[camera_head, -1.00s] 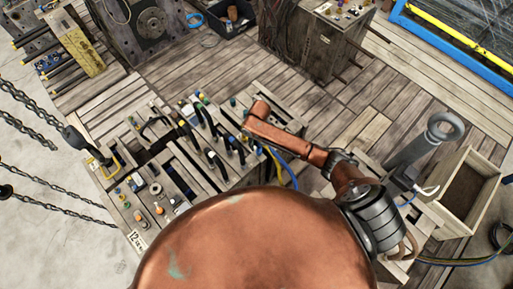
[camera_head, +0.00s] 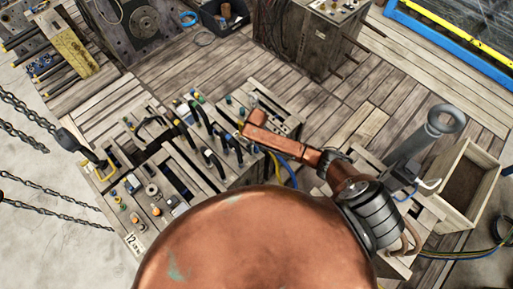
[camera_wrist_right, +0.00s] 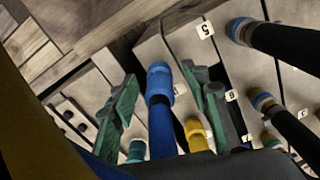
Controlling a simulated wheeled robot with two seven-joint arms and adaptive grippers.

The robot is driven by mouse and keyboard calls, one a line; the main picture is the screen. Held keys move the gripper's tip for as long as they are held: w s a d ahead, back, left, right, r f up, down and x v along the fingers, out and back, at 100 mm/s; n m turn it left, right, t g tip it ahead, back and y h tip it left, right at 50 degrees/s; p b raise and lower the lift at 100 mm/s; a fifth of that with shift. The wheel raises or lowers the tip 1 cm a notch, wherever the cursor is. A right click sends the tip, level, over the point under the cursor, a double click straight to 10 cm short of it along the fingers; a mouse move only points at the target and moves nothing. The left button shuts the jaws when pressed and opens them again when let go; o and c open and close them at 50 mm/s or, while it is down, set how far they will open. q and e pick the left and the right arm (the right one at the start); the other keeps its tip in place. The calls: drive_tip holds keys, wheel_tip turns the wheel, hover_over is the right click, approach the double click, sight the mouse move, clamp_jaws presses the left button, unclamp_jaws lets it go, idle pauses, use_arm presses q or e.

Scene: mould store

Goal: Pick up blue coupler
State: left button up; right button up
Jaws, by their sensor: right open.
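The blue coupler (camera_wrist_right: 160,82) shows in the right wrist view as a bright blue ring-ended cylinder on a blue hose (camera_wrist_right: 162,130). My right gripper (camera_wrist_right: 161,72) is open, with one green-padded finger on each side of the coupler and a visible gap on both sides. A yellow coupler (camera_wrist_right: 197,135) sits just below and to the right, beside the right finger. In the head view my copper right arm reaches over the slotted wooden rack, and the right gripper's fingertips are hard to make out there. My left gripper is in neither view.
Other dark hoses with blue-and-tan couplers (camera_wrist_right: 241,30) lie right of the fingers, near numbered tags. In the head view, the rack (camera_head: 131,243) holds several small fittings and dark handles. An open wooden box (camera_head: 484,205) stands at right. Chains (camera_head: 40,205) hang at left.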

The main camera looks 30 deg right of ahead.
clamp_jaws()
idle(0.3)
drive_tip(key=shift+r, duration=0.1)
drive_tip(key=shift+r+p, duration=0.75)
drive_tip(key=shift+p, duration=0.25)
wheel_tip(320, 180, up, 2)
drive_tip(key=p, duration=0.3)
drive_tip(key=shift+s+r, duration=0.1)
drive_tip(key=shift+r, duration=0.05)
drive_tip(key=s+a+r+p, duration=0.6)
drive_tip(key=s+r+p, duration=0.3)
drive_tip(key=p, duration=1)
drive_tip(key=shift+s, duration=1.7)
